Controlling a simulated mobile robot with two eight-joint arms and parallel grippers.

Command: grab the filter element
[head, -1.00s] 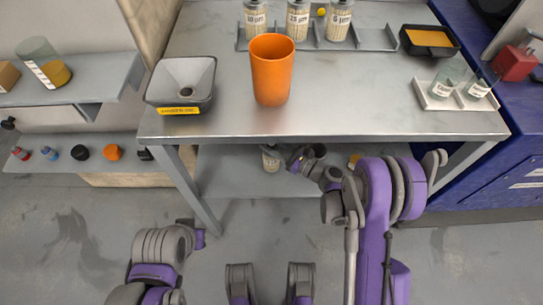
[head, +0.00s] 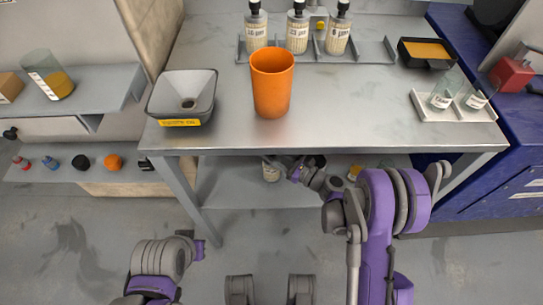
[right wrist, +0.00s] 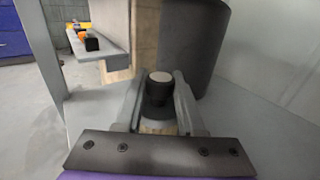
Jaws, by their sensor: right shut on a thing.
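The filter element is a pale, labelled cylinder (head: 271,174) with a black top, upright under the table at the lower shelf. In the head view, the table edge and my gripper hide its upper part. In the right wrist view, its black top with a light grey disc (right wrist: 160,88) stands between my fingers. My right gripper (right wrist: 157,98) is shut on it; it shows small in the head view (head: 274,162).
The tabletop (head: 350,110) is just above my right gripper. On it stand an orange cup (head: 271,85), a grey funnel tray (head: 182,97), a rack (head: 375,50) with three labelled bottles, a black tray (head: 428,52) and a white holder (head: 462,110) with glass vessels. Side shelves are at the left.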

